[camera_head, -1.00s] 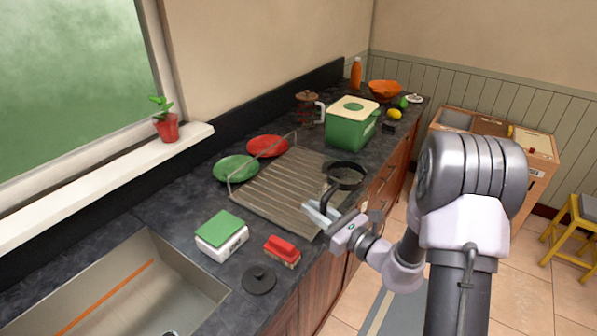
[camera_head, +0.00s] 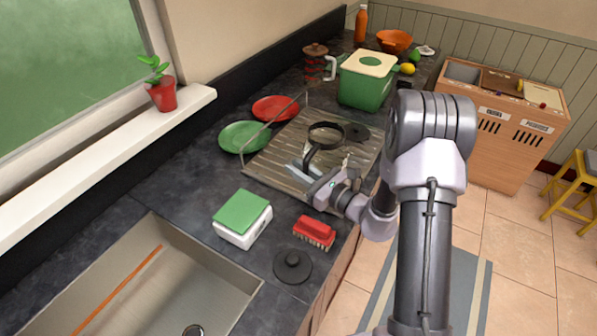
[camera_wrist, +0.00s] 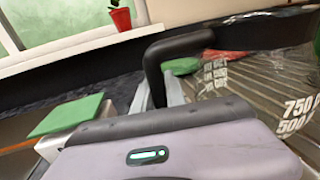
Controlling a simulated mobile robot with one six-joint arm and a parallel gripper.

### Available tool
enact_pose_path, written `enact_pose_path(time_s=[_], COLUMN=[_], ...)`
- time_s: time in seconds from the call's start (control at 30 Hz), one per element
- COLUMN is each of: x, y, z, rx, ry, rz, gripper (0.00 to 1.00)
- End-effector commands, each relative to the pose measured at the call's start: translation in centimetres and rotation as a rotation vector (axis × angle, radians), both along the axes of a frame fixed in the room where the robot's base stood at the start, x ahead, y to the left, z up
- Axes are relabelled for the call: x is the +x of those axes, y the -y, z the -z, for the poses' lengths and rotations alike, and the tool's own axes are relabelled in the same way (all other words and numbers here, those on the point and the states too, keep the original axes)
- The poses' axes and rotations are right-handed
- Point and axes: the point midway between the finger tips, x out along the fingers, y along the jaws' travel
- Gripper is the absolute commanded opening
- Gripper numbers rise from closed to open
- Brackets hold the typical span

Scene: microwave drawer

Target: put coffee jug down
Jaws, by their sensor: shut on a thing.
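The coffee jug is clear, with a black rim (camera_head: 326,135) and a black handle (camera_head: 309,157). In the head view it is over the ribbed drying rack (camera_head: 272,172); I cannot tell whether its base touches the rack. My gripper (camera_head: 302,172) is shut on the handle from the near side. In the wrist view the handle (camera_wrist: 180,48) rises between the pale fingers, and white volume marks (camera_wrist: 298,115) show on the jug at right. The jug's glass walls are hard to make out in the head view.
A dark round patch (camera_head: 357,132) shows right of the rim, its nature unclear. Plates (camera_head: 243,137), a green box (camera_head: 365,82), a white-and-green scale (camera_head: 242,218), a red brush (camera_head: 314,232), a black lid (camera_head: 293,266) and the sink (camera_head: 150,285) surround the rack. Its ribbed left part looks bare.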

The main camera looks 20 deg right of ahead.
Motion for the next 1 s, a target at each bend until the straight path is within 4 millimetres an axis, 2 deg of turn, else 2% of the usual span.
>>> enact_pose_path(time_s=[0.33, 0.37, 0.47, 0.73, 0.83, 1.0], x=[0.0, 0.0, 0.0, 0.0, 0.0, -2.9], y=[0.0, 0.0, 0.0, 0.0, 0.0, 2.1], z=[0.5, 0.6, 0.5, 0.5, -0.2, 0.0], rx=[-0.001, -0.001, -0.001, -0.001, -0.001, 0.002], ry=[0.003, 0.003, 0.003, 0.003, 0.003, 0.000], rz=[0.001, 0.000, 0.000, 0.001, 0.001, 0.006], gripper=[0.00, 0.18, 0.37, 0.38, 0.38, 0.38])
